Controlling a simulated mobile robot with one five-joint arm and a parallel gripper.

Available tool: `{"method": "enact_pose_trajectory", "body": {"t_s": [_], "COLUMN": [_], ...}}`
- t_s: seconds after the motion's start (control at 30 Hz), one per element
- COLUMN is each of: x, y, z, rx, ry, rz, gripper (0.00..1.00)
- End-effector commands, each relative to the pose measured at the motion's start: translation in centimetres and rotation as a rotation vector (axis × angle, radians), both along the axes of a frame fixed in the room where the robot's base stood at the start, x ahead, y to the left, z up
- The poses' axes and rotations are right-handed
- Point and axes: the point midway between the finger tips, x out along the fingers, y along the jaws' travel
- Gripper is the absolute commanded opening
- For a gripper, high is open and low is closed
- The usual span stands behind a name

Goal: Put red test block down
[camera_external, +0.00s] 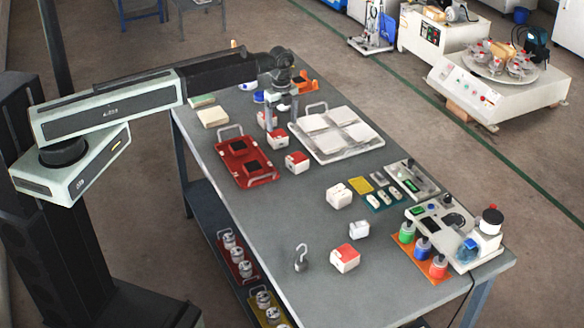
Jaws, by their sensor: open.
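Several small white blocks with red markings stand on the grey table (285,235), and I cannot tell which one the task means. One red-topped block (277,138) stands just below and in front of my gripper, beside another red-topped block (297,162). My gripper (281,116) is open, pointing down from the end of my arm at the far part of the table. Its fingers are small in this view, and I cannot tell whether they touch the block.
A white tray (375,142) with pale tiles lies right of my gripper. More blocks (344,258) and a metal hook weight (300,259) stand at the near end. Devices and coloured bottles (438,266) line the right edge. The table's middle is fairly clear.

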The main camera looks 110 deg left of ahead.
Motion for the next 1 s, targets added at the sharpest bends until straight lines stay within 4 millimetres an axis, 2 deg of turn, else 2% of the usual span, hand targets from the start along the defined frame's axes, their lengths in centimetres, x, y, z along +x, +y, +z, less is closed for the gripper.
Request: {"method": "enact_pose_trajectory", "body": {"t_s": [0.03, 0.07, 0.1, 0.17, 0.2, 0.27, 0.3, 0.4, 0.43, 0.5, 0.6, 0.7, 1.0], "x": [2.0, 3.2, 4.6, 6.1, 6.6, 6.7, 6.4, 4.8, 4.3, 3.2, 2.3, 2.2, 2.3], "y": [-5.8, -9.1, -13.7, -20.6, -25.2, -32.1, -36.5, -45.3, -47.3, -50.8, -53.5, -54.1, -54.0], "z": [0.0, 0.0, 0.0, 0.1, 0.1, 0.1, 0.1, 0.1, 0.1, 0.1, 0.1, 0.1, 0.1], "rx": [-0.001, -0.001, -0.002, -0.001, -0.001, -0.001, -0.001, -0.001, -0.001, -0.001, -0.001, -0.001, -0.001], "ry": [0.0, 0.0, 0.0, 0.001, 0.001, 0.001, 0.001, 0.001, 0.001, 0.001, 0.001, 0.001, 0.002], "rz": [0.032, 0.068, 0.118, 0.201, 0.258, 0.345, 0.402, 0.532, 0.563, 0.626, 0.68, 0.699, 0.7], "gripper": [0.76, 0.76, 0.76, 0.76, 0.76, 0.76, 0.76, 0.76, 0.76, 0.76, 0.76, 0.76, 0.76]}}
